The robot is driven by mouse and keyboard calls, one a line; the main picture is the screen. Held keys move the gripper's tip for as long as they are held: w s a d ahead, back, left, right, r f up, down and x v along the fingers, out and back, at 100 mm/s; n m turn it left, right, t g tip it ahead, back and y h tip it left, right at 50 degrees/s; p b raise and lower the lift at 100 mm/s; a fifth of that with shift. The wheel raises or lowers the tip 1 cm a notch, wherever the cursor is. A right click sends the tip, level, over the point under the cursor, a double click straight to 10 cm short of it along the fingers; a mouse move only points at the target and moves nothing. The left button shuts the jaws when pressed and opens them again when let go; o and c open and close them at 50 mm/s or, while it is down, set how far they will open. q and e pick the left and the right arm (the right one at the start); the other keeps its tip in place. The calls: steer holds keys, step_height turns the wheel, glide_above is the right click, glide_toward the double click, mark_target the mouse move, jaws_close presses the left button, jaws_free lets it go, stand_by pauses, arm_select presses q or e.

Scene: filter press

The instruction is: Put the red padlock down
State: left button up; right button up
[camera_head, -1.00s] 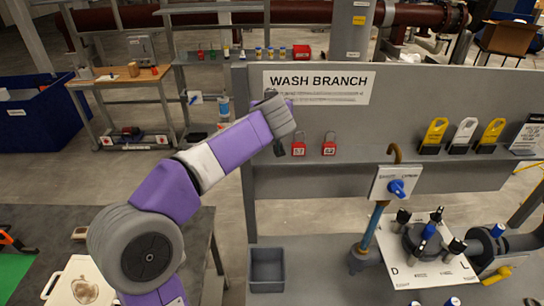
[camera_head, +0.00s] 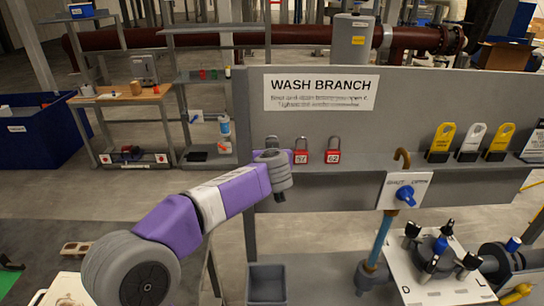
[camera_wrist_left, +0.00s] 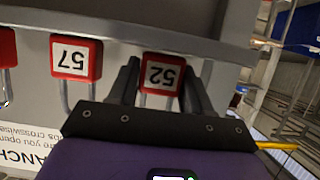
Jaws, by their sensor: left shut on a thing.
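My left gripper (camera_head: 272,172) is at the ledge of the grey panel, left of two standing red padlocks. In the left wrist view its fingers (camera_wrist_left: 161,78) are shut on a red padlock (camera_wrist_left: 163,88) marked 52, which appears upside down there. In the head view the gripper hides most of this padlock; its shackle shows just above. I cannot tell whether its base touches the ledge (camera_head: 375,170). The padlock marked 57 (camera_head: 302,157) stands right beside it and also shows in the left wrist view (camera_wrist_left: 75,60). My right gripper is not in view.
Another red padlock (camera_head: 333,157) stands right of 57. Yellow and white tags (camera_head: 468,143) stand farther right on the ledge. The WASH BRANCH sign (camera_head: 320,92) is above. A grey bin (camera_head: 267,284) and a valve with a blue handle (camera_head: 405,195) are below. The ledge between padlocks and valve is clear.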

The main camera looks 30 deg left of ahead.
arm_select(q)
steer(key=shift+f, duration=0.1)
steer(key=o, duration=1.1)
steer(key=shift+s+r, duration=0.1)
steer(key=shift+r, duration=0.1)
steer(key=p+v, duration=0.2)
steer(key=v, duration=1)
steer(key=shift+f, duration=0.1)
